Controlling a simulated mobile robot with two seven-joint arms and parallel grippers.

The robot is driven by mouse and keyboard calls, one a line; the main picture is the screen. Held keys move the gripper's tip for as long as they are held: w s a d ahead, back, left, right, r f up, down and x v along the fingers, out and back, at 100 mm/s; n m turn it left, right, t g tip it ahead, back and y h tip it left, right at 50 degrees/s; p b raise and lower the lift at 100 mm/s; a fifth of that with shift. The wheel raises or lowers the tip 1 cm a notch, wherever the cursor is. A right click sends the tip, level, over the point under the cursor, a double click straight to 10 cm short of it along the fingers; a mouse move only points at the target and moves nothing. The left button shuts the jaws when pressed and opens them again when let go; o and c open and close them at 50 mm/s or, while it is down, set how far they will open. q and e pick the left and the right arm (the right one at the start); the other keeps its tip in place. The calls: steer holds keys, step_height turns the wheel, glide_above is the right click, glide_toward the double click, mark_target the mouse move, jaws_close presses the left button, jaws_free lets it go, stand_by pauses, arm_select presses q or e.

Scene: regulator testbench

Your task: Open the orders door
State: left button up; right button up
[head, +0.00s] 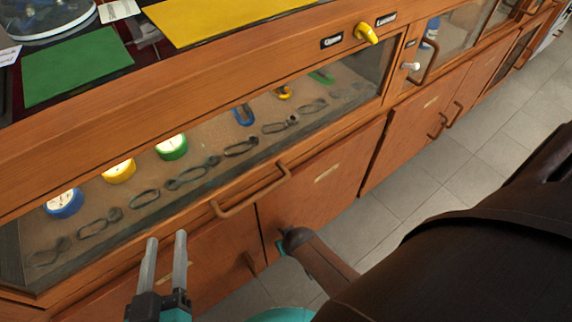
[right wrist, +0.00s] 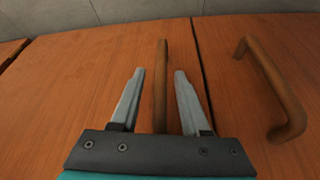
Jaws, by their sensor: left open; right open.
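Below the glass-fronted case are wooden cupboard doors. One door (head: 330,185) carries a small plate (head: 326,173) whose text I cannot read, so I cannot tell which is the orders door. In the right wrist view, one upright bar handle (right wrist: 161,75) stands between the spread fingers of my right gripper (right wrist: 158,73), which is open; contact is not clear. A second handle (right wrist: 272,90) is across the door seam, to the right. In the head view my right arm hides most of that gripper. My left gripper (head: 167,237) is open and empty, in front of the case. Both doors look shut.
A long horizontal handle (head: 250,192) sticks out below the glass. Rings and lit gauges are inside the case. The grey tiled floor (head: 440,170) is clear there.

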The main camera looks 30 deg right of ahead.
stand_by(0.4)
jaws_close()
stand_by(1.3)
